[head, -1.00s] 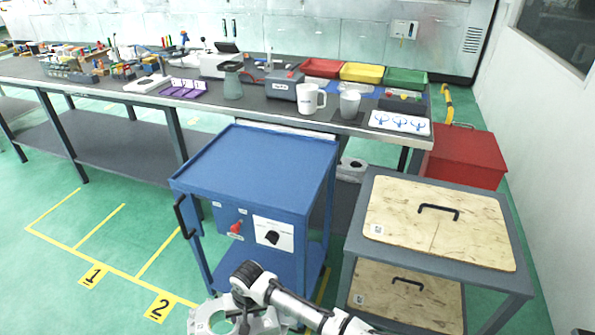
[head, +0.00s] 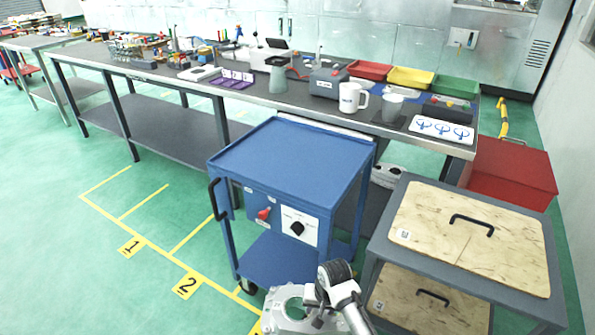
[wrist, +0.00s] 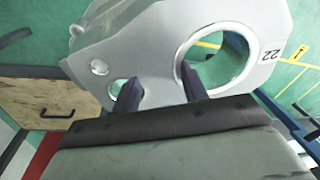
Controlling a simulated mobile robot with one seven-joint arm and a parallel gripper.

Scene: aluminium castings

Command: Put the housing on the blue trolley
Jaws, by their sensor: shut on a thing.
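The housing (wrist: 150,50) is a silvery cast part with a large round hole, small holes and the number 22 on it. It fills the upper part of the wrist view. My gripper (wrist: 160,88) is shut on the housing, with its dark fingers at the holes. In the head view the housing (head: 288,306) shows at the bottom edge, in front of the blue trolley (head: 280,160). My gripper (head: 318,306) is partly hidden there by my wrist. The trolley's top is empty, with a raised rim. It has a black side handle, a red knob and a black knob.
A grey cart with wooden boards (head: 465,235) stands right of the trolley. A long workbench (head: 240,92) behind holds a mug, a jug, coloured trays and tools. A red box (head: 512,172) is at right. Open green floor with yellow lines lies to the left.

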